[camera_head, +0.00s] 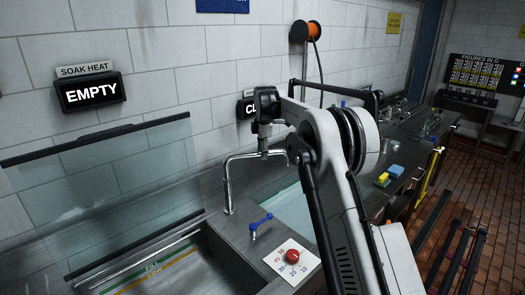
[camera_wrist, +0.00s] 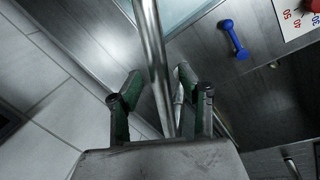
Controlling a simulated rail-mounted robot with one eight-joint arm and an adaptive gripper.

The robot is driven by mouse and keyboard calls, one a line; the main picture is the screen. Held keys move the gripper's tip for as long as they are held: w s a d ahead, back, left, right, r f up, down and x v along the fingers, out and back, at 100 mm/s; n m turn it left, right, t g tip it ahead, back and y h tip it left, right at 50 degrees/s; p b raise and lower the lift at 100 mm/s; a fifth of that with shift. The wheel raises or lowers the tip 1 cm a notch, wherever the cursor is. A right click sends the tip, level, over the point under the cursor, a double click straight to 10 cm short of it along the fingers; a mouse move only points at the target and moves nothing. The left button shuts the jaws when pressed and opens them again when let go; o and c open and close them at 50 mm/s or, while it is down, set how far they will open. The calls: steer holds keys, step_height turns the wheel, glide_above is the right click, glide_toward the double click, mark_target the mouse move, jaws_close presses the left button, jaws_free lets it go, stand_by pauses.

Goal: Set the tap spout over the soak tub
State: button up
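The metal tap spout (camera_head: 250,157) rises from the counter between two basins and bends right, toward the right basin. The left tub (camera_head: 150,275), with a fill line and under the "SOAK HEAT" sign, appears to be the soak tub and looks empty. My gripper (camera_head: 265,145) is at the spout's horizontal part. In the wrist view, the spout (camera_wrist: 152,45) runs between the green-padded fingers of my gripper (camera_wrist: 158,82). The fingers are apart with a gap on each side of the pipe. The spout's outlet is partly hidden by my arm in the head view.
A blue lever (camera_head: 260,225) and a red knob (camera_head: 292,256) on a numbered card stand on the counter. The right basin (camera_head: 296,208) holds pale liquid. A clear panel (camera_head: 120,185) stands behind the left tub. The "EMPTY" sign (camera_head: 91,93) hangs on the tiled wall.

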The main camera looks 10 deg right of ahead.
jaws_close()
stand_by(0.3)
steer(key=shift+d, duration=0.1)
